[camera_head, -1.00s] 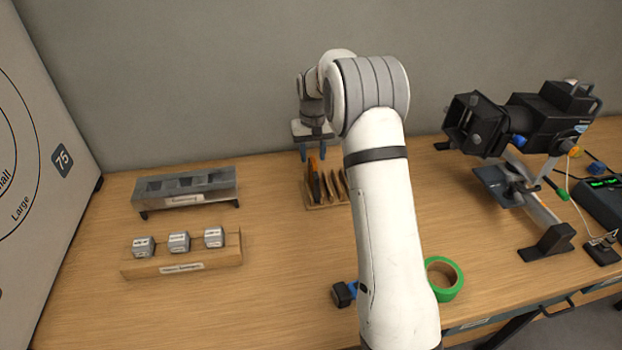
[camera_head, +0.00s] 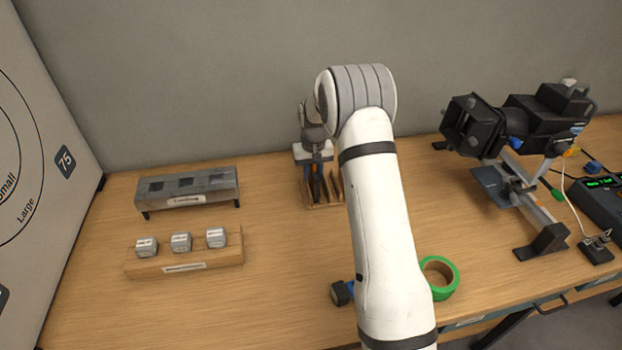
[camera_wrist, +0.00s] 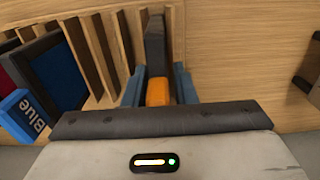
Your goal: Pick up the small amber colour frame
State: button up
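The amber colour frame stands upright in the wooden rack (camera_head: 322,205). Its orange tab (camera_wrist: 158,92) and dark plate (camera_wrist: 154,45) show in the wrist view, and a sliver of orange (camera_head: 316,168) shows in the head view. My gripper (camera_head: 315,178) points down over the rack, its blue fingers on either side of the tab; it also shows in the wrist view (camera_wrist: 159,85). The fingers look open, with a narrow gap beside the tab. The frame's lower part is hidden in the rack.
A frame labelled Blue (camera_wrist: 30,112) stands in the rack to the left in the wrist view, beside wooden dividers (camera_wrist: 90,50). A grey metal holder (camera_head: 187,188), a wooden block holder (camera_head: 190,262), green tape (camera_head: 440,278) and a black spotlight (camera_head: 525,120) are on the table.

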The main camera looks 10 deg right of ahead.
grip_shut()
jog(key=shift+r, duration=0.1)
notch_tip(320, 180, up, 10)
jog(key=shift+f+b, duration=0.1)
jog(key=shift+b, duration=1)
